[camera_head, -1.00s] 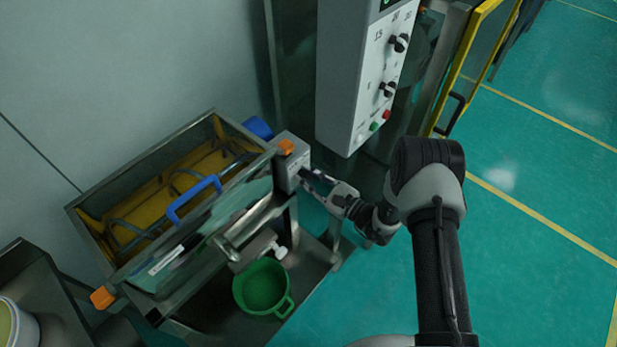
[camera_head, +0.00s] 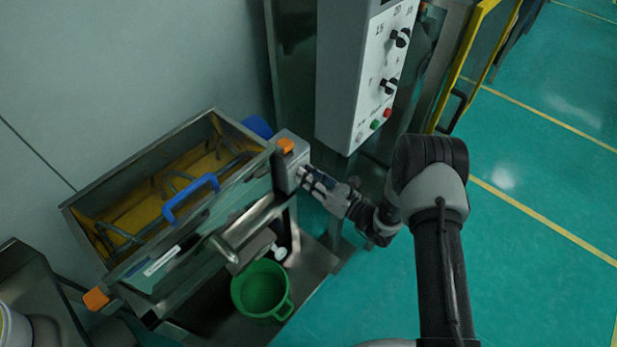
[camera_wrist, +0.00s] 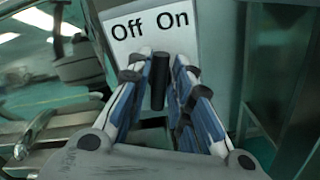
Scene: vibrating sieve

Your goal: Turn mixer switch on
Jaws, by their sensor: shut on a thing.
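The mixer (camera_head: 150,262) is a metal trough with a yellow inside and a blue handle, at the left in the head view. The grey switch box (camera_head: 291,172) sits at its right end. In the wrist view, a white label (camera_wrist: 146,38) reads Off and On above the black mixer switch (camera_wrist: 158,78). My gripper (camera_head: 306,178) is at the box's front. In the wrist view, my gripper (camera_wrist: 157,88) has its fingers on both sides of the switch and is shut on it. The switch stands roughly upright; its exact setting is unclear. In the head view the switch is hidden.
A grey control panel (camera_head: 350,85) with black knobs and small coloured buttons stands behind my gripper. A green bucket (camera_head: 262,290) sits below the mixer on a metal shelf. A yellow-framed door (camera_head: 470,55) is at the upper right. The green floor at the right is clear.

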